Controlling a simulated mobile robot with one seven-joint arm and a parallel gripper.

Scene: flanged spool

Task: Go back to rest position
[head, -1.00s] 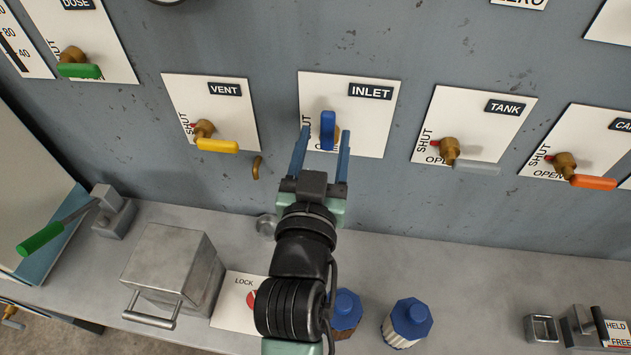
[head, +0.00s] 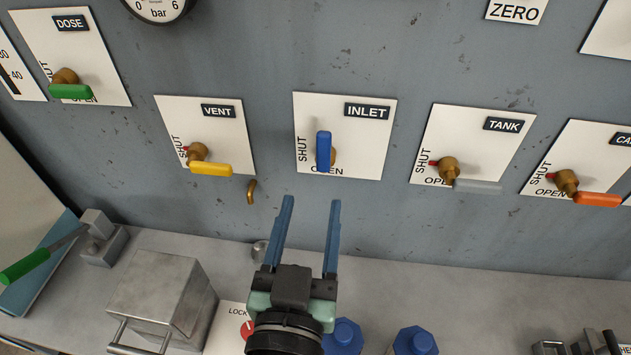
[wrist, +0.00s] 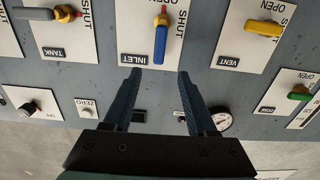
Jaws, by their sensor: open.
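My gripper (head: 307,210) is open and empty in the head view, its two blue fingers pointing up toward the wall panel. It sits below the INLET plate, apart from the blue INLET handle (head: 323,151), which stands upright on its plate. In the wrist view, upside down, the open gripper fingers (wrist: 158,80) have the blue handle (wrist: 160,44) beyond their tips, with a gap between.
Yellow VENT (head: 211,169), grey TANK (head: 478,185), orange (head: 597,200) and green DOSE (head: 70,92) handles stick out from the panel. On the bench are a metal box (head: 160,295), a green-handled lever (head: 25,267) and blue-capped jars (head: 343,335).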

